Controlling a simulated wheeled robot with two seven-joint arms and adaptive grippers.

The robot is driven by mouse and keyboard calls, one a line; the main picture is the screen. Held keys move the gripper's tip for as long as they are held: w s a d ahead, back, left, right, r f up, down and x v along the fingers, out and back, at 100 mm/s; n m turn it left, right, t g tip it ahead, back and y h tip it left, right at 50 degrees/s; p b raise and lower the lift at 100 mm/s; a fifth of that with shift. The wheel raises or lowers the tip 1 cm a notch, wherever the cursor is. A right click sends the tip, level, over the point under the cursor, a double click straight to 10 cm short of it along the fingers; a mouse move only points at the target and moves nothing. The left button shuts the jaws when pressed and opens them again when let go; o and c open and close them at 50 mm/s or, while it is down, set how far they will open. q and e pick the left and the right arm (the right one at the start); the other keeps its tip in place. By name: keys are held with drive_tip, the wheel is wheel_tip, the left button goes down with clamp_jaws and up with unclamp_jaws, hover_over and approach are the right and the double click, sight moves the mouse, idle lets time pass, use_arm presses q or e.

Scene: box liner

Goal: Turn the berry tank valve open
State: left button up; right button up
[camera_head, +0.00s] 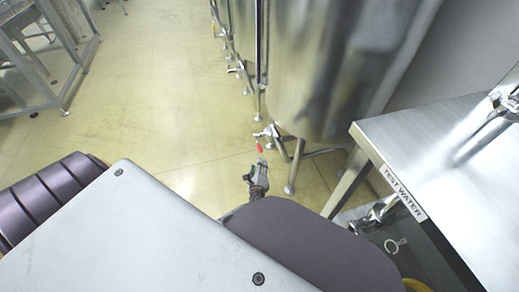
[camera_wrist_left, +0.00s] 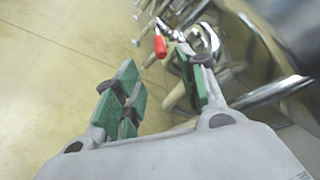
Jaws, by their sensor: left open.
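A large shiny steel tank (camera_head: 330,65) stands on legs at the top centre of the head view. A valve with a red handle (camera_head: 259,147) sits low at the tank's front left. My left gripper (camera_head: 261,170) is open and empty just below the red handle in the head view, apart from it. In the left wrist view, the red handle (camera_wrist_left: 160,46) hangs down from the metal valve (camera_wrist_left: 176,32), beyond the fingertips of the gripper (camera_wrist_left: 160,85) and between their directions. The green finger pads show no object between them. My right gripper is not in view.
A steel table (camera_head: 440,150) labelled "TEST WATER" stands to the right. Tank legs (camera_head: 294,168) and a floor-level pipe (camera_head: 323,152) are close to the valve. More tanks (camera_head: 237,30) line up behind. The yellowish floor (camera_head: 150,110) to the left is clear, up to a metal frame (camera_head: 65,75).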

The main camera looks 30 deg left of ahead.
sight(260, 147)
use_arm(q)
drive_tip(key=shift+w, duration=0.1)
idle(0.3)
drive_tip(key=b+x, duration=0.3)
drive_tip(key=x, duration=0.8)
drive_tip(key=shift+w+a+f+b, duration=0.15)
drive_tip(key=shift+a+b, duration=0.05)
drive_tip(key=shift+b, duration=0.2)
drive_tip(key=shift+b+x, duration=0.35)
drive_tip(key=shift+x, duration=0.75)
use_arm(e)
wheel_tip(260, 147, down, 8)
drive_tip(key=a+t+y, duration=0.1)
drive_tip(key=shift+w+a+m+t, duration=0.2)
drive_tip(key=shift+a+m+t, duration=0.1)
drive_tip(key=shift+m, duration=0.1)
use_arm(q)
clamp_jaws()
